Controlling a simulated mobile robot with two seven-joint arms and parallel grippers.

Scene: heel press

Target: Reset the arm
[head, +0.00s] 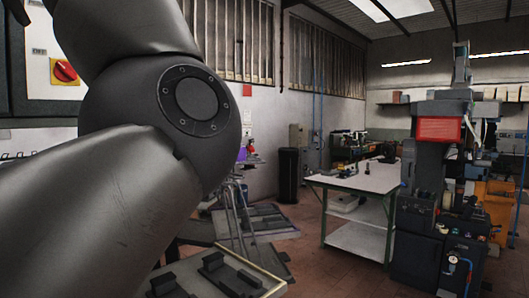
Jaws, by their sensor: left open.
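My dark grey left arm fills the left of the head view. It is bent at a large round joint, with one link running up to the top edge and another down to the lower left. Its gripper does not show; no fingertips can be made out in the frame. My right arm and right gripper are not in view. The press (437,185), a tall dark machine with a red panel (439,129), stands on the right, well apart from the arm.
A workbench (358,181) with a pale top and small items stands left of the press. A tray (262,283) with black parts lies low at the bottom, close to my arm. A red rotary switch (65,71) is on the left cabinet. Brown floor (312,262) lies open in the middle.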

